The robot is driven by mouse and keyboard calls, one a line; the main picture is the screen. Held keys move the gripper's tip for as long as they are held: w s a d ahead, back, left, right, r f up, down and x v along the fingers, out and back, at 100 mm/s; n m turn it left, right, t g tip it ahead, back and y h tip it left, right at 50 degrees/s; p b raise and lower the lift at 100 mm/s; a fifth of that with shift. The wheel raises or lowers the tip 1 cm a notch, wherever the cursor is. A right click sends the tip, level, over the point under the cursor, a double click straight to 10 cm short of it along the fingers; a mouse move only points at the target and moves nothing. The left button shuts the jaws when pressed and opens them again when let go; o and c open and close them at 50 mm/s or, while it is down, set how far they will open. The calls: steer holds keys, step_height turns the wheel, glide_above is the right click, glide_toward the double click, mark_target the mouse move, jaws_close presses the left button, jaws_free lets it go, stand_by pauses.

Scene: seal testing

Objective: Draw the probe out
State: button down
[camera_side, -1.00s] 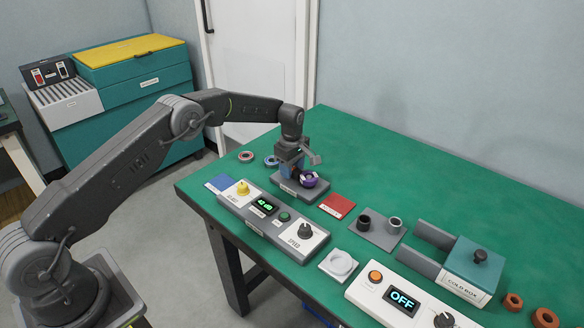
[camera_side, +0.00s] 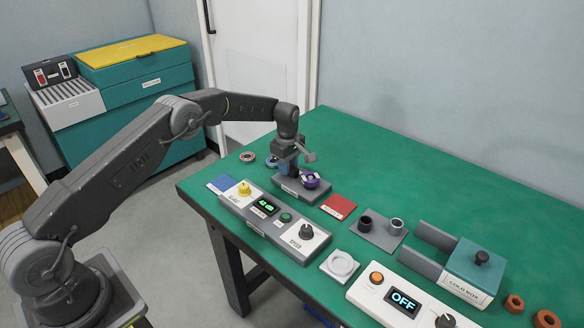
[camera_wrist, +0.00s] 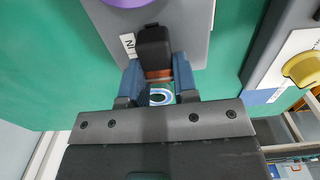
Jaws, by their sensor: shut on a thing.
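My gripper (camera_wrist: 157,80) is shut on the probe (camera_wrist: 153,47), a dark block-shaped piece with a brown band near the blue fingers. It also shows in the side view (camera_side: 287,165), at the left end of a grey stand (camera_side: 302,193). A purple round part (camera_side: 311,180) with a pale top sits on the stand, right of my gripper. In the wrist view the purple part (camera_wrist: 124,3) is cut off by the top edge, with a small gap between it and the probe's end. The probe is hard to make out in the side view.
A control box (camera_side: 273,222) with a yellow knob and lit display stands in front of the stand. A red plate (camera_side: 339,207) lies to the right. The back right of the green table (camera_side: 430,185) is clear.

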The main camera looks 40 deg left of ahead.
steer(key=shift+a, duration=0.3)
steer(key=c, duration=1.2)
jaws_free()
steer(key=o, duration=0.3)
steer(key=shift+d, duration=0.1)
step_height(320, 180, up, 14)
steer(key=shift+f, duration=0.1)
